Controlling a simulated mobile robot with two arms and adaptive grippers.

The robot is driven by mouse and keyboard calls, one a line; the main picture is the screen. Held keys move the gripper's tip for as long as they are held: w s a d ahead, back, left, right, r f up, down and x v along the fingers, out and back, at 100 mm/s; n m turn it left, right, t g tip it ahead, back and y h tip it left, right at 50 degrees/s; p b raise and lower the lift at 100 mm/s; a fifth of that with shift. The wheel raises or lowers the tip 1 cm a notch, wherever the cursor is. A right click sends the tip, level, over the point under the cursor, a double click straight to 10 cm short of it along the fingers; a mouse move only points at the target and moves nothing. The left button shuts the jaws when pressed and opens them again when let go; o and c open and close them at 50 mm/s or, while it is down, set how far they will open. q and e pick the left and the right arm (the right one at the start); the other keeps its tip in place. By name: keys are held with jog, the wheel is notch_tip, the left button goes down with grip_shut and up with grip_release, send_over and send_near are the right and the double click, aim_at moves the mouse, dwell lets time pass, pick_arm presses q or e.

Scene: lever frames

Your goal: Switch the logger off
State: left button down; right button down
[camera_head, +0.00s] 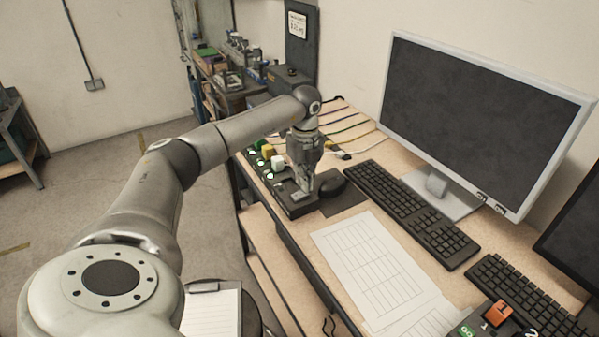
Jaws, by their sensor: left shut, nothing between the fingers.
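A long black strip (256,166) lies along the left edge of the desk. It carries a green, a yellow and a white plug-like block (277,163), with small light spots beside them. Coloured cables run from its far side toward the wall. My left gripper (304,191) points down over the near end of the strip, with its fingers closed and empty. A pale grey part shows right at the fingertips; I cannot tell whether they touch it. The gripper hides part of the strip. No label naming the logger is readable. My right gripper is not in view.
A keyboard (411,214), a monitor (470,110) and printed sheets (374,265) fill the desk to the right. A second keyboard (525,300) lies at the lower right.

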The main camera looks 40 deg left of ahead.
pick_arm(q)
jog(key=shift+f+b, duration=0.55)
jog(key=shift+f, duration=0.55)
jog(key=shift+r, duration=0.1)
jog(key=shift+r+p, duration=2.95)
jog(key=shift+r, duration=0.55)
jog(key=shift+f, duration=0.1)
